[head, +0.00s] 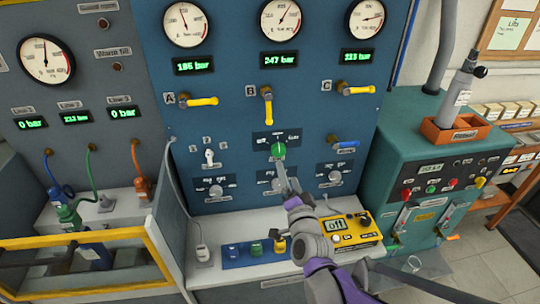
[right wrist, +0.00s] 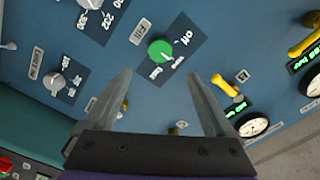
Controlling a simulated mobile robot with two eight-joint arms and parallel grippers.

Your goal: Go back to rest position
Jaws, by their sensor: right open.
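My right gripper (head: 284,178) reaches up from the bottom in the head view, in front of the blue panel (head: 225,125). Its tips are just below a green knob (head: 278,149). In the right wrist view, the two fingers (right wrist: 161,80) are spread with nothing between them. The green knob (right wrist: 160,50) shows just beyond the fingertips and between them in the picture. I see no contact between fingers and knob, but the exact gap is hard to tell. My left gripper does not show.
Yellow-handled valves A (head: 203,101), B (head: 267,108) and C (head: 357,90) sit above the knob. A yellow meter (head: 345,230) lies on the bench below. A green control box (head: 440,145) stands at the right. A yellow-framed enclosure (head: 75,240) is at lower left.

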